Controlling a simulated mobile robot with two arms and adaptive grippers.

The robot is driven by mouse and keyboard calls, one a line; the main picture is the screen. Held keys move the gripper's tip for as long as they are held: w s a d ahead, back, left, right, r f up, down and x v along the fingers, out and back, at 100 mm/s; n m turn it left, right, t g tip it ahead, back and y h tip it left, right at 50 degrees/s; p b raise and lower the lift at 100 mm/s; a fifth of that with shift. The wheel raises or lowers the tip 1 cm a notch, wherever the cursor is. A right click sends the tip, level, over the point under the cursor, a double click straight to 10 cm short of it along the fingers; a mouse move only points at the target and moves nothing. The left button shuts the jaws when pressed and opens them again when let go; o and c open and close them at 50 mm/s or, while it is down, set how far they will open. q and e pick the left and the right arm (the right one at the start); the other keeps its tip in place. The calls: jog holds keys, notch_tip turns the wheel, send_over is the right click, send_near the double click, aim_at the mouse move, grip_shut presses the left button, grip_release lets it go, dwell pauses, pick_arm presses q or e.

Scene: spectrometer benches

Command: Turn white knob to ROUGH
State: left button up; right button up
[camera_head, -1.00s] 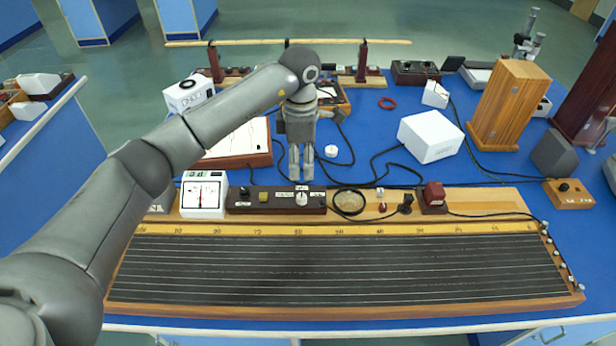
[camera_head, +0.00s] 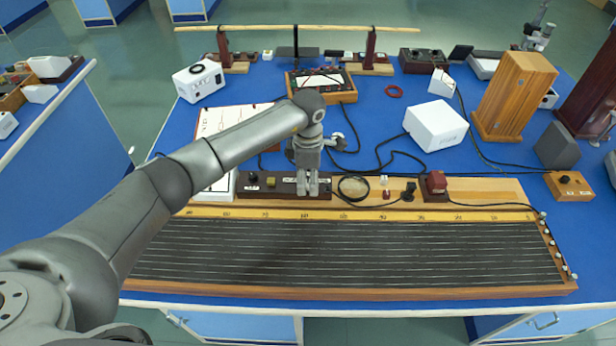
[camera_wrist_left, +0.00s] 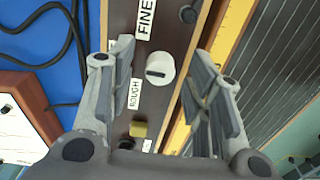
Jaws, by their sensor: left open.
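The white knob (camera_wrist_left: 160,68) sits on a dark control panel (camera_wrist_left: 168,18) in the left wrist view. A dark slot-like mark on its top runs roughly sideways in that view. The FINE label (camera_wrist_left: 145,18) and the ROUGH label (camera_wrist_left: 135,94) lie beside it towards opposite ends. My left gripper (camera_head: 307,190) is open over the panel, with its fingers pointing down. In the left wrist view its fingers (camera_wrist_left: 163,62) lie either side of the knob, with gaps showing. The head view hides the knob behind the fingers. My right gripper is not in view.
A yellow button (camera_wrist_left: 138,129) is on the same panel. A long wooden board with wires (camera_head: 350,252) lies in front. A round glass (camera_head: 353,187) is right of the gripper. A white box (camera_head: 435,126) and black cables are behind.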

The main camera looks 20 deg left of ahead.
pick_arm(q)
jog(key=shift+c, duration=0.2)
jog(key=c, duration=0.5)
grip_shut()
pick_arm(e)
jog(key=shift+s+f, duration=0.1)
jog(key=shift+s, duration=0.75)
